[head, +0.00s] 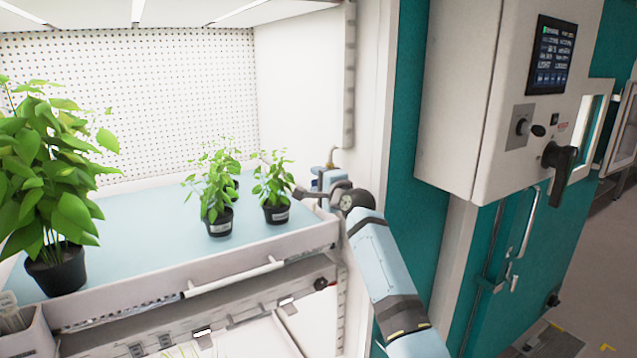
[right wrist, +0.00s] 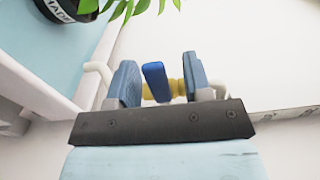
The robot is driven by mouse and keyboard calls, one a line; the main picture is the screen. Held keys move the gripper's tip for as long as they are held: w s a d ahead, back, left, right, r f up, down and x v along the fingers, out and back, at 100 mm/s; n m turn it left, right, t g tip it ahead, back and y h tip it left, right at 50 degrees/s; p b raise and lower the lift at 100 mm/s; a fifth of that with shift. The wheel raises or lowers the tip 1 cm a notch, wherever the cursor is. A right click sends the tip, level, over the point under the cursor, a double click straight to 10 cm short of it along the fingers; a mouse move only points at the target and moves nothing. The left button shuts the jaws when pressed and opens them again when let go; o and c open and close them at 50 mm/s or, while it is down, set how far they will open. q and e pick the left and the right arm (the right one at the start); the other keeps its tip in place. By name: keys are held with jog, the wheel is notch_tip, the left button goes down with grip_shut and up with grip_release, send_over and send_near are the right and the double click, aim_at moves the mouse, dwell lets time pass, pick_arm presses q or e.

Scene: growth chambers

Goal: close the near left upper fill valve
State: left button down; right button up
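The fill valve (head: 330,163) is a small brass fitting on the right inner wall of the upper chamber, at the shelf's right end. My right gripper (head: 318,194) is right at it and hides part of it. In the right wrist view, the valve's blue handle (right wrist: 156,82) stands between the two blue-grey finger pads of the right gripper (right wrist: 160,86). The fingers are apart, with a gap on each side of the handle. The brass body (right wrist: 178,88) shows behind, towards the right finger. My left gripper is in neither view.
Small potted plants (head: 276,198) stand on the pale blue shelf (head: 150,210) just left of the gripper. A larger plant (head: 62,190) stands at the left. A control box (head: 480,100) juts out on the right, above a teal door.

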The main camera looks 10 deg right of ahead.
jog(key=b+v, duration=0.2)
jog(key=v, duration=1.1)
jog(key=shift+s+b, duration=0.35)
jog(key=shift+s, duration=0.05)
jog(key=shift+d, duration=0.1)
jog(key=s+f+n+g+h, duration=0.1)
jog(key=s+f+n, duration=0.3)
jog(key=f, duration=0.6)
jog(key=s+d+f+n+g+h, duration=0.1)
jog(key=s+f, duration=0.6)
jog(key=f, duration=0.3)
jog(key=s+f+n+g+h, duration=0.1)
jog(key=s+f+n, duration=0.3)
jog(key=f, duration=0.6)
jog(key=s+f+n+g, duration=0.1)
jog(key=s+f+n, duration=0.1)
jog(key=s+f, duration=0.3)
jog(key=s+a+f+n+g, duration=0.1)
jog(key=s+f+n, duration=0.2)
jog(key=s, duration=1)
jog(key=s+f+n+g, duration=0.1)
jog(key=s+f+n, duration=0.2)
jog(key=s+f, duration=0.4)
jog(key=shift+s+a+f+p, duration=0.3)
jog(key=shift+s+f+p, duration=0.1)
jog(key=shift+s, duration=0.7)
